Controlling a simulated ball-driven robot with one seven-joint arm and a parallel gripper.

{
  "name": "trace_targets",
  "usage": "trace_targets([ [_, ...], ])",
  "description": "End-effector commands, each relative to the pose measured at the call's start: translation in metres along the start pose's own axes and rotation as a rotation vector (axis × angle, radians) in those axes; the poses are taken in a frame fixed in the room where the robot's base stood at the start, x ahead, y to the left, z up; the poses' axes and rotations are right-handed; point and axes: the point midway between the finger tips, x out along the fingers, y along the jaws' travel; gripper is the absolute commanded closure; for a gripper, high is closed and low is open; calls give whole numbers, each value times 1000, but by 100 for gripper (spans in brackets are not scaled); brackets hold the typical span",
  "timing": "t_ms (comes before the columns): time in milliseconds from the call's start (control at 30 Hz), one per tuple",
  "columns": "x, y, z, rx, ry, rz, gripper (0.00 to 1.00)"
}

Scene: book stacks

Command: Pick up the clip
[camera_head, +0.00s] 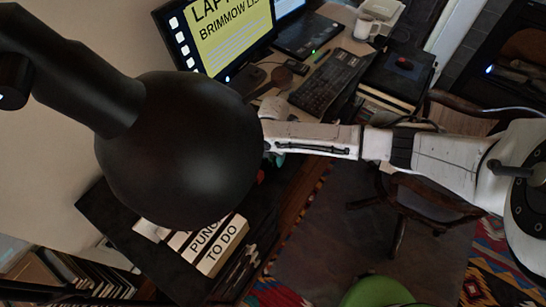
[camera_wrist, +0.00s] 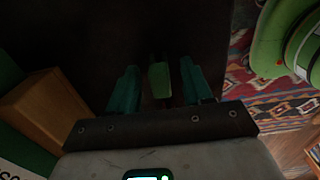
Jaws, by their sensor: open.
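In the wrist view, a small green piece (camera_wrist: 159,80), which looks like the clip, lies on a dark surface between the two teal fingers of my gripper (camera_wrist: 159,66). A darker part shows just beyond its far end. The fingers are open, with a visible gap on each side of it. I cannot tell how far above the surface they are. In the head view, a big black ball-shaped part of mine hides the clip and most of my gripper; only a bit of teal shows beside it.
A wooden block (camera_wrist: 40,105) stands left of my gripper in the wrist view. Boxes marked "TO DO" (camera_head: 222,258) sit on the dark cabinet top (camera_head: 110,215). The desk holds a monitor (camera_head: 222,35), a keyboard (camera_head: 328,80) and a white mug (camera_head: 366,27). A patterned rug (camera_wrist: 245,85) covers the floor.

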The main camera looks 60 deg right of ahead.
Motion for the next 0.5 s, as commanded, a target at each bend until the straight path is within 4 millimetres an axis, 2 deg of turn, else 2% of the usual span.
trace_targets([
  [133, 0, 0, 0, 0, 0, 0, 51],
  [500, 0, 0, 0, 1, 0, -1, 86],
])
